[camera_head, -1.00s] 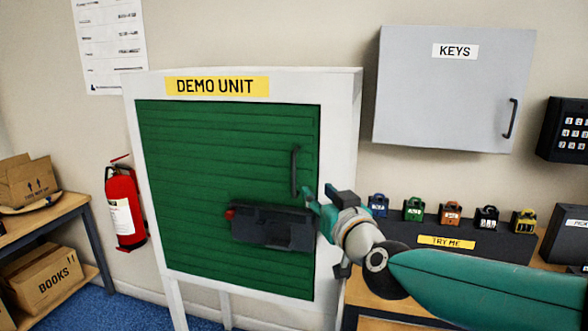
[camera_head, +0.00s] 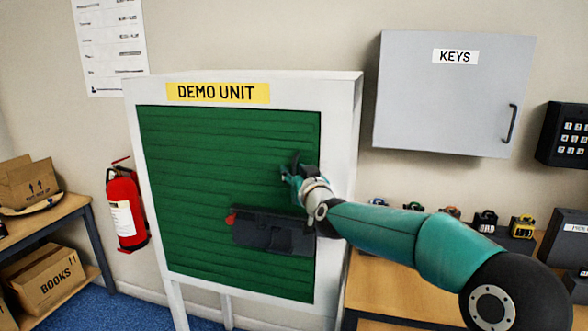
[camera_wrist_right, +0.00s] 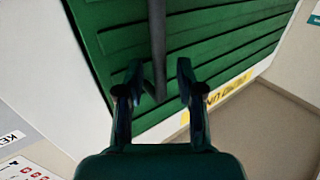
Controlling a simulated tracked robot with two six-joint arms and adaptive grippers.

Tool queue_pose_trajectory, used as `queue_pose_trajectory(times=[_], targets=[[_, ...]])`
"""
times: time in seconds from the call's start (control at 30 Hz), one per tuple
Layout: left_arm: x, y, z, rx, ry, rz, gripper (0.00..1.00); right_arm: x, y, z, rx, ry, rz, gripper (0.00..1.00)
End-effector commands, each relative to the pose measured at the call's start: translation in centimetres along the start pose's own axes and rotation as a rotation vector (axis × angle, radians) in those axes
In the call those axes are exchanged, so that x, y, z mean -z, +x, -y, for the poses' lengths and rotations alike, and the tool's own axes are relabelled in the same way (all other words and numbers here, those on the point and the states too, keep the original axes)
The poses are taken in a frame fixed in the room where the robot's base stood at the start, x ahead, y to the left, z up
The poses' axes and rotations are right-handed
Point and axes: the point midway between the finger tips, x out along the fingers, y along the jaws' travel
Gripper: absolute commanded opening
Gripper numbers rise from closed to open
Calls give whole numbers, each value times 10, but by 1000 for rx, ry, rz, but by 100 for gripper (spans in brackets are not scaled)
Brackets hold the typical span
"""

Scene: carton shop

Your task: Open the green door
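The green door (camera_head: 200,155) with horizontal slats is closed in the white frame of the demo unit (camera_head: 342,120). Its dark upright handle (camera_wrist_right: 158,45) shows in the right wrist view, but in the head view my right gripper mostly covers it. My right gripper (camera_head: 290,174) is at the door's right side; in the wrist view its two fingers (camera_wrist_right: 158,78) stand apart on either side of the handle, with gaps visible. A dark latch box (camera_head: 270,232) with a red end (camera_head: 231,217) lies across the lower door, below the gripper. My left gripper is not in view.
A grey keys cabinet (camera_head: 445,100) hangs at the right, with a keypad (camera_head: 565,135) beside it. Several small coloured padlocks stand on the bench (camera_head: 385,285) behind my right arm. A fire extinguisher (camera_head: 124,210) hangs left of the unit, near shelves with cartons (camera_head: 45,278).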

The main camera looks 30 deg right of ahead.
Motion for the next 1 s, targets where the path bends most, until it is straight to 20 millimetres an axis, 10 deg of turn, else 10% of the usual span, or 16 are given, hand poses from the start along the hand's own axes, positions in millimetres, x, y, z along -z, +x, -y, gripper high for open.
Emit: queue_pose_trajectory(times=[0.37, 0.6, 1.0], targets=[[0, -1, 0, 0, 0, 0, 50, 0, 6, 0, 0, 1, 0, 37], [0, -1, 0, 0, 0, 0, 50, 0, 6, -1, -1, 1, 0, 1], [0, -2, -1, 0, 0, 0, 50, 0, 6, 0, -1, 1, 0, 0]])
